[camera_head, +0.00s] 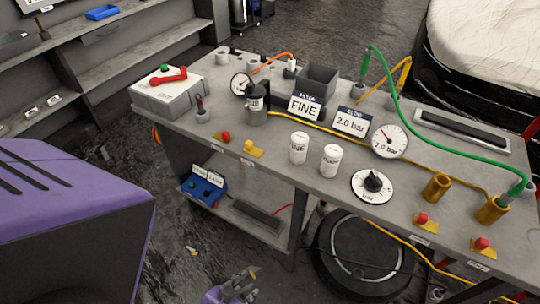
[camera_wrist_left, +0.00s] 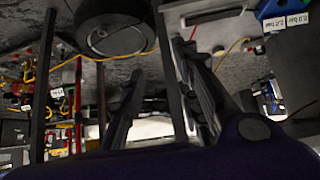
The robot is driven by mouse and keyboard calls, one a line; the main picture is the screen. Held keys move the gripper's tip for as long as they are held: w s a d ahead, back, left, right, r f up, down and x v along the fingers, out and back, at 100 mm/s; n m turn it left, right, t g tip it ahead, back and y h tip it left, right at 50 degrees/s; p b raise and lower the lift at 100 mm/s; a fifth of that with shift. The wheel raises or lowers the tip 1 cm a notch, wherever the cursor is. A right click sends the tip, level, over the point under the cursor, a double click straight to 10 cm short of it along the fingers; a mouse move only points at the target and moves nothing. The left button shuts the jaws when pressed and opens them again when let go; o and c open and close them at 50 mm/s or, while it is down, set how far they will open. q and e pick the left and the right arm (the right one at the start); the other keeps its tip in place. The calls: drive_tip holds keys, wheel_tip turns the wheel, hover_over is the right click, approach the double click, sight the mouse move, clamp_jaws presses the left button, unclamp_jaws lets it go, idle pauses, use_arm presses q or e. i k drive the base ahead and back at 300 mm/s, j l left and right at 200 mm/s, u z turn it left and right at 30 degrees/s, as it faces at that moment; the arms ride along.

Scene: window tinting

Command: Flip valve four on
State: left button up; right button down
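A grey workbench (camera_head: 322,203) carries several small valves with coloured knobs. One red-knobbed valve (camera_head: 226,137) and a yellow-knobbed valve (camera_head: 249,147) sit near the front left edge. Two more red-knobbed valves, one (camera_head: 422,220) and another (camera_head: 482,244), sit near the front right on yellow plates. Their labels are too small to read, so I cannot tell which is valve four. My left gripper (camera_head: 236,287) is low at the bottom edge, in front of and below the bench, touching no valve. In the left wrist view its fingers (camera_wrist_left: 158,85) are apart with nothing between them. My right gripper is out of view.
A green hose (camera_head: 440,141) arches over the right side. A lower shelf holds a blue box (camera_head: 203,188). A dark round object (camera_head: 362,253) lies below.

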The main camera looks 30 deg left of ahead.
sight(482, 243)
drive_tip(key=z, duration=0.95)
drive_tip(key=l+z, duration=0.2)
drive_tip(key=l, duration=0.15)
